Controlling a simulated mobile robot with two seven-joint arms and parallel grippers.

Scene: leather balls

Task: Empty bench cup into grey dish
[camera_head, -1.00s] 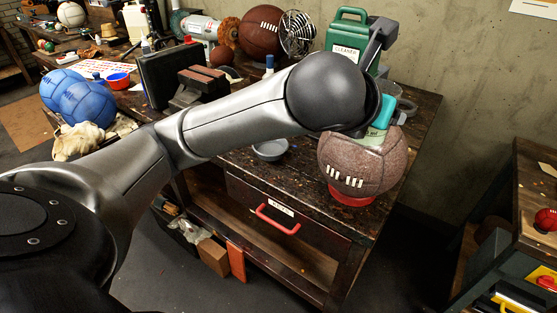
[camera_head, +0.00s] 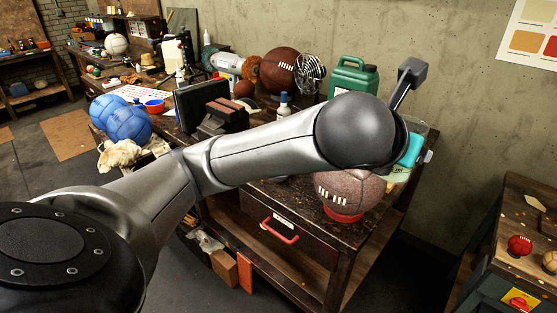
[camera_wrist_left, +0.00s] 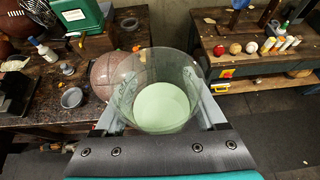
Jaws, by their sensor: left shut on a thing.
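My left gripper (camera_wrist_left: 160,112) is shut on a clear cup (camera_wrist_left: 128,80), which fills the middle of the left wrist view. Pale green contents (camera_wrist_left: 162,106) lie in the cup's bottom; I cannot tell if they are liquid or grains. In the head view the cup (camera_head: 399,175) is partly hidden behind my left arm, beside the brown football. A small grey dish (camera_wrist_left: 71,98) rests on the dark bench left of the cup in the left wrist view. The dish is hidden by my arm in the head view. My right gripper is out of view.
A brown football (camera_head: 348,193) on a red stand is close by the cup. A green cleaner jug (camera_head: 353,78) and white spray bottle (camera_head: 284,105) stand behind on the bench (camera_head: 318,228). A second bench (camera_head: 497,225) with small balls stands at the right.

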